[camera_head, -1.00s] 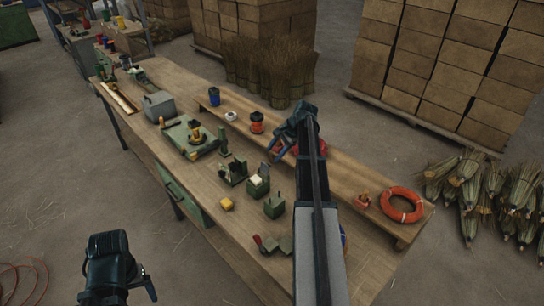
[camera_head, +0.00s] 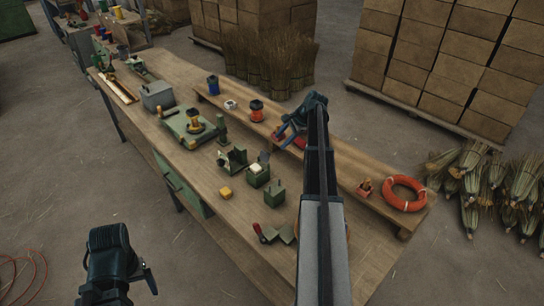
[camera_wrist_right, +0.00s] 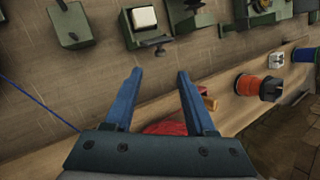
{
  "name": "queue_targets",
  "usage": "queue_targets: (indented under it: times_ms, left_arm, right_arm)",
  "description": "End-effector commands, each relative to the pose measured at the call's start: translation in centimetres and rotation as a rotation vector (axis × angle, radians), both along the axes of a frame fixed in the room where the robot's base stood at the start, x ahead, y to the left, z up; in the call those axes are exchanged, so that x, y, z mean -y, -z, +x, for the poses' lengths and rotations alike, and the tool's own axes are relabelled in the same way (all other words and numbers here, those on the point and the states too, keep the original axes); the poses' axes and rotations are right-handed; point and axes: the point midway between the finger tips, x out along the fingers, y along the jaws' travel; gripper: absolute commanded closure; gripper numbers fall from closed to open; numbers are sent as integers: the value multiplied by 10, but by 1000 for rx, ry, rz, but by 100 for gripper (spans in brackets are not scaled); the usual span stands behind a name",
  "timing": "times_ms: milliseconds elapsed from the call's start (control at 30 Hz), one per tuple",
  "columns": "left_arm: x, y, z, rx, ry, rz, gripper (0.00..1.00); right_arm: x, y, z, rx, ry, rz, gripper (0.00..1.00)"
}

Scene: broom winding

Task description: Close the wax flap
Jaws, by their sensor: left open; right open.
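A small green box with a white wax block (camera_head: 256,168) stands on the workbench, in the middle of the head view. In the right wrist view the wax block (camera_wrist_right: 143,18) shows in its green box (camera_wrist_right: 128,32) near the top edge. A small dark part sticks out below the box; I cannot tell whether it is the flap. My right gripper (camera_head: 281,138) has its blue fingers apart and empty, above the bench and apart from the box. Its fingertips (camera_wrist_right: 160,72) show below the box in the wrist view. My left gripper (camera_head: 149,280) hangs low left, off the bench, open.
On the bench (camera_head: 225,240) are a yellow block (camera_head: 225,192), another green block (camera_head: 275,196) and a green fixture (camera_head: 232,158). The raised shelf holds an orange ring (camera_head: 404,193) and spools (camera_head: 256,110). A red object (camera_wrist_right: 165,128) lies under my right gripper.

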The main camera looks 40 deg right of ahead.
Motion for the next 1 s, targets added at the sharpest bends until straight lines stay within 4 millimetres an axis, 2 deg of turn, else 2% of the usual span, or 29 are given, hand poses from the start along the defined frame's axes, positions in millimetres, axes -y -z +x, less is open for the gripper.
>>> queue_targets:
  times_ms: [33, 400, 567, 867, 1000]
  left_arm:
    - [0, 15, 0, 0, 0, 0, 16]
    - [0, 64, 0, 0, -1, 0, 16]
    - [0, 74, 0, 0, -1, 0, 16]
    - [0, 74, 0, 0, -1, 0, 16]
    - [0, 74, 0, 0, -1, 0, 16]
  right_arm:
    - [-3, 15, 5, -1, -1, 0, 44]
    - [-18, 64, 30, 0, -1, 0, 44]
    - [-22, 74, 36, 0, 0, 0, 44]
    - [-24, 74, 38, 0, 0, 0, 44]
    - [-24, 74, 38, 0, 0, 0, 66]
